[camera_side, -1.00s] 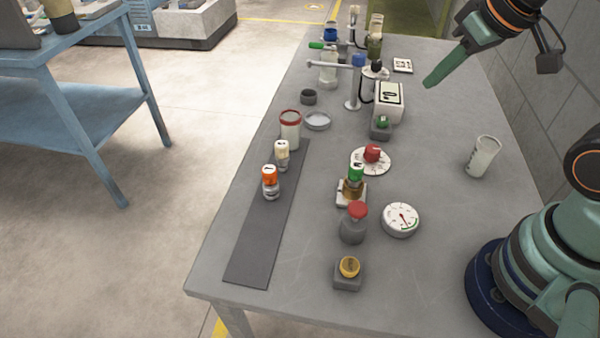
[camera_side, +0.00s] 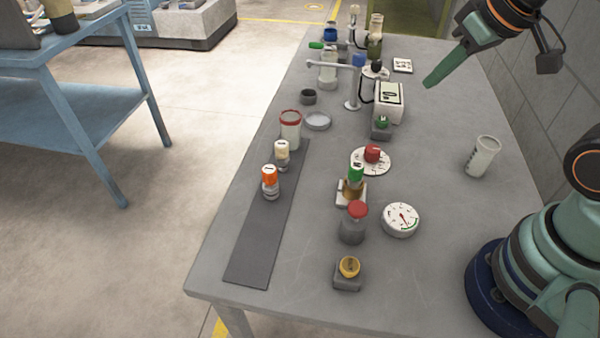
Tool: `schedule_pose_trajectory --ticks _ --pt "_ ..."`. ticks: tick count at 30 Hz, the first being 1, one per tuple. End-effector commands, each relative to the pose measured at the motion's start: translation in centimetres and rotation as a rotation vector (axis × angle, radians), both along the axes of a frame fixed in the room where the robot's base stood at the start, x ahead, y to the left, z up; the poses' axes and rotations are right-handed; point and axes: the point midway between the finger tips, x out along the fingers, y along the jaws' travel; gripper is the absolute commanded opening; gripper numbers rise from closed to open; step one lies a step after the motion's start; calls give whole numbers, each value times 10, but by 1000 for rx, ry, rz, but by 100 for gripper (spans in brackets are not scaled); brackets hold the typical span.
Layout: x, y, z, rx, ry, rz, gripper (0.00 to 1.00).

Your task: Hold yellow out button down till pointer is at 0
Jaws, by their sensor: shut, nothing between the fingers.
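The yellow button (camera_side: 349,266) sits on a small grey box near the front edge of the table. The round white gauge (camera_side: 402,219) lies to the right behind it. Its red pointer is visible, but its numbers are too small to read. My gripper (camera_side: 431,82) is shut and empty, raised above the back right of the table. It is well away from the button and touches nothing.
A red-topped grey knob (camera_side: 354,222) stands just behind the button. Behind it are a green-topped valve (camera_side: 354,184) and a red dial knob (camera_side: 372,154). A clear cup (camera_side: 482,156) stands at the right. Two capped bottles stand on the dark strip (camera_side: 258,240). The table right of the gauge is bare.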

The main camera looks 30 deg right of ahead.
Motion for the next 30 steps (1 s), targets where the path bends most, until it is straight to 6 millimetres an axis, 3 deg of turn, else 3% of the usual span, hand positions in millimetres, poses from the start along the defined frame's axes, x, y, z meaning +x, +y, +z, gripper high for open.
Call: schedule_pose_trajectory --ticks 30 --pt "1 5 -1 -7 20 30 0"
